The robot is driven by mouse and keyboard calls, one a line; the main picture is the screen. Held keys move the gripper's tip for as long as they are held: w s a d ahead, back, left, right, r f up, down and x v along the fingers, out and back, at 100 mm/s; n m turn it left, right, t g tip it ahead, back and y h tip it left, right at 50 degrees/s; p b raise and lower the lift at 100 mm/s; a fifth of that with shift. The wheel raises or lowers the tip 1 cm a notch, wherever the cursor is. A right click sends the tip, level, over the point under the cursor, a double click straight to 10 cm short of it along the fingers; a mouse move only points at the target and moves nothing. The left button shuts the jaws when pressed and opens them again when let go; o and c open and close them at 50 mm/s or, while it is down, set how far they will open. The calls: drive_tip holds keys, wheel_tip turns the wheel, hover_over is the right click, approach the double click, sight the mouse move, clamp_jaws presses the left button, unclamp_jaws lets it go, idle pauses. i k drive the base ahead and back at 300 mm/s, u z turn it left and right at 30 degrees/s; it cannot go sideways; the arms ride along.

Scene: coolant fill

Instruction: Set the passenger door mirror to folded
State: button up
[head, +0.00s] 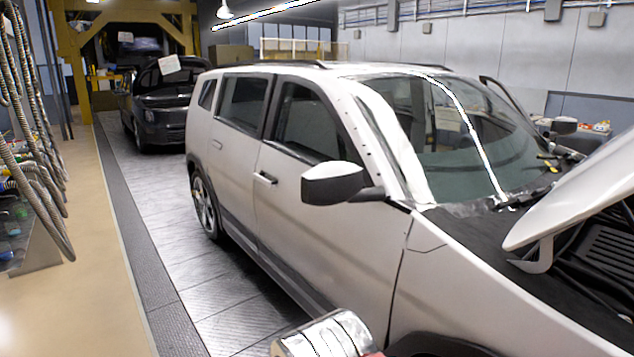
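The near-side door mirror (334,184) of a white car (290,210) has a white and black housing. It stands out from the front door on a short dark arm, in the unfolded position. A second mirror (563,126) shows on the far side, beyond the windscreen. The picture does not label which side is the passenger's. My gripper is not recognizable in the head view. A shiny ribbed metal part with a bit of red shows at the bottom edge, below the near mirror and apart from it; I cannot tell what it is.
The car's hood (580,190) is raised at the right. A dark car (165,105) stands behind on the grey floor strip (185,255). Hoses (35,130) hang at the left edge. The tan floor (95,270) left of the strip is clear.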

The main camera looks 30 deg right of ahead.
sight(330, 184)
drive_tip(key=z, duration=0.2)
drive_tip(key=i, duration=1.3)
drive_tip(key=z, duration=0.25)
